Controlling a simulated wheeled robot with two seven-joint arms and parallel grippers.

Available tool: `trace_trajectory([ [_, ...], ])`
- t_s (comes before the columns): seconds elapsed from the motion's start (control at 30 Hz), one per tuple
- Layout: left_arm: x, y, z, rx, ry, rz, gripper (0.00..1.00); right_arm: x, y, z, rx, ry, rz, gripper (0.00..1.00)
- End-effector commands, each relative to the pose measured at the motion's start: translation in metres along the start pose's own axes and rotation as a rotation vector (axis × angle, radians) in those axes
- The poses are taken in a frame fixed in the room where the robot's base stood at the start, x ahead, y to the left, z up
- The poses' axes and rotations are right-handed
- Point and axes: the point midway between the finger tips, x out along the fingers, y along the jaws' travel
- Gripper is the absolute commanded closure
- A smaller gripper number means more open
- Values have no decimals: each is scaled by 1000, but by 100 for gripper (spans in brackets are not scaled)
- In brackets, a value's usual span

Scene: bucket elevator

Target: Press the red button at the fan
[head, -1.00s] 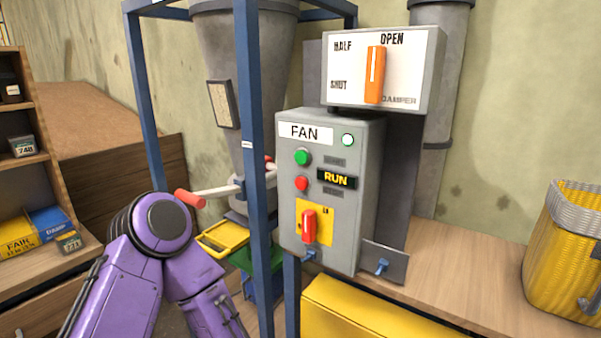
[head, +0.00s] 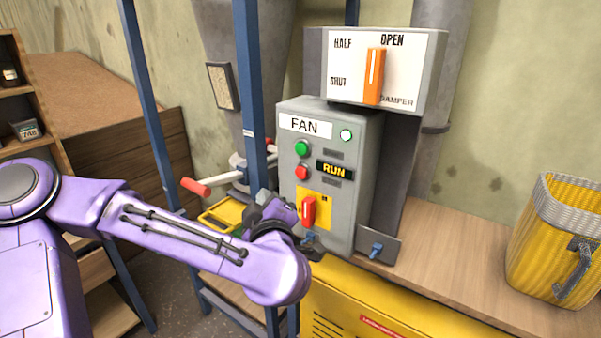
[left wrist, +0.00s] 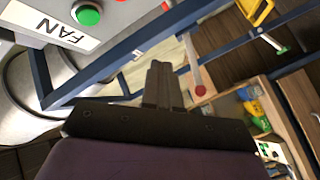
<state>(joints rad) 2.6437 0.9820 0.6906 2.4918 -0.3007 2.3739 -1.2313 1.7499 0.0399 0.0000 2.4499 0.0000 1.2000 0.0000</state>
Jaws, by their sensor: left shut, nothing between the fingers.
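The grey fan box (head: 355,190) stands on the bench, with a FAN label, a green button (head: 302,148) and the red button (head: 303,172) below it. A lit RUN display (head: 335,170) is beside the red button. A red switch (head: 308,211) on a yellow plate sits lower. My left gripper (head: 262,208) is at the box's left side, below the red button and apart from it; the wrist partly hides it. The left wrist view shows its fingers (left wrist: 160,85) shut and empty, with the green button (left wrist: 89,14) at upper left. My right gripper is out of view.
A blue frame post (head: 250,90) stands close left of the box. A red-ended crank handle (head: 195,187) is left of that. The damper panel (head: 400,70) with an orange lever is above. A yellow basket (head: 555,240) stands at right on the bench.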

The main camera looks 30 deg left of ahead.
Motion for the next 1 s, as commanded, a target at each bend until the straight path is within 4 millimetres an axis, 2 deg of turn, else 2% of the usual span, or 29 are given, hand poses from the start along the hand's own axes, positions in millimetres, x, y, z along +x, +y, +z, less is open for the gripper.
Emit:
trace_trajectory([
  [0.17, 10, 6, 8, 2, 0, -1, 100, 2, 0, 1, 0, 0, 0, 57],
  [0.47, 40, 28, 31, 2, -1, -1, 100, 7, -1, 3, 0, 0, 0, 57],
  [0.6, 52, 39, 38, 4, 0, 0, 100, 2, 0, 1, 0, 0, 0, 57],
  [1.0, 61, 44, 45, 1, -1, 0, 100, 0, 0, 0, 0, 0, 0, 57],
])
